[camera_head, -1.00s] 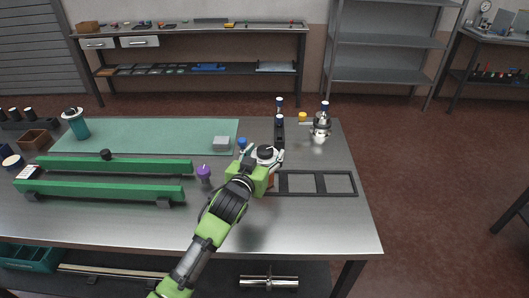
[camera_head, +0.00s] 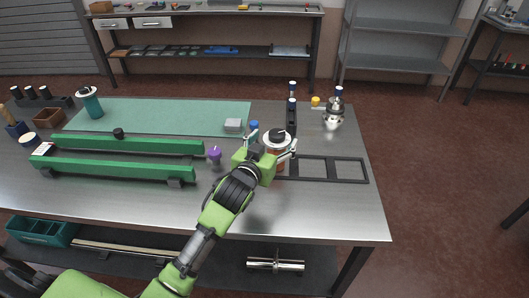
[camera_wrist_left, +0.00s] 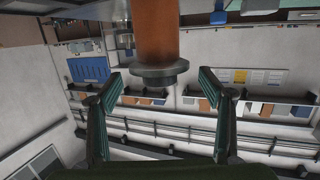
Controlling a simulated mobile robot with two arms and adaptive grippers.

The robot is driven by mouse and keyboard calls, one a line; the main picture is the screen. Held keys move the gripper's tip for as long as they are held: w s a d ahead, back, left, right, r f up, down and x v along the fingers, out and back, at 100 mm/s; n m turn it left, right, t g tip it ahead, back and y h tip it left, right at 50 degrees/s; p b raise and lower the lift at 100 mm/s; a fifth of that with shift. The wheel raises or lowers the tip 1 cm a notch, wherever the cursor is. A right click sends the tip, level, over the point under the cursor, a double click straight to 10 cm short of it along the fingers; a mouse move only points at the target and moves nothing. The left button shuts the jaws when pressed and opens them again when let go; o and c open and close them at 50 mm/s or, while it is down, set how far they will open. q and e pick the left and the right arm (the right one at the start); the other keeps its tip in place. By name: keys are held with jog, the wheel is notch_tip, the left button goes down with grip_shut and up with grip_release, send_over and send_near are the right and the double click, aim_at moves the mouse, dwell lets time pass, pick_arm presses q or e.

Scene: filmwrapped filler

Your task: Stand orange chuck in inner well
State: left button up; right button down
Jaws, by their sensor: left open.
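The orange chuck (camera_head: 278,149) has an orange body and a dark-and-white top. It appears upright near the left end of the black rack (camera_head: 335,181) in the head view. The rack has several open rectangular wells; the chuck and gripper hide its left part. My left gripper (camera_head: 274,144) is open, with a finger on each side of the chuck. In the left wrist view the chuck's orange body (camera_wrist_left: 155,32) and grey flange show beyond and between the spread fingers (camera_wrist_left: 160,103). I cannot tell whether the chuck's foot is in a well. My right gripper is out of view.
A purple-topped piece (camera_head: 214,155) and green rails (camera_head: 120,169) lie left of the gripper. Behind are a blue piece (camera_head: 253,126), a grey block (camera_head: 233,125), dark blue-topped posts (camera_head: 291,110) and a metal pot-like item (camera_head: 333,117). The table's front right is clear.

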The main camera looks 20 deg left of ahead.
pick_arm(q)
jog(key=s+r+b, duration=0.1)
jog(key=s+r, duration=0.1)
jog(key=s, duration=0.7)
jog(key=shift+s+a, duration=0.15)
